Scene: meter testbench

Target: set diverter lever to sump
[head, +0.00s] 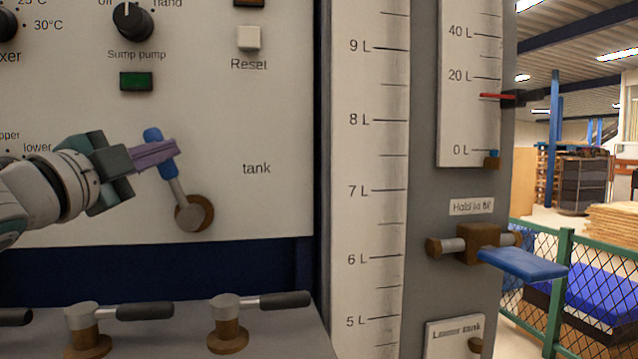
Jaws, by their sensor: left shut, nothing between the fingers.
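The diverter lever (177,190) has a grey rod, a blue grip and a round brown pivot on the pale panel. It leans up and to the left from its pivot. The printed word "tank" (256,168) is to its right. No "sump" label for the lever shows; my left arm covers the panel to its left. My left gripper (165,154) is shut with nothing held. Its purplish fingers overlap the blue grip in the head view, in front of its middle; I cannot tell whether they touch it. My right gripper is out of view.
Above are the Sump pump knob (133,20), a green indicator (136,81) and the Reset button (249,38). Below, black-handled valves (228,310) stand on a grey ledge. A litre scale (368,220) and a blue-handled valve (522,263) are to the right.

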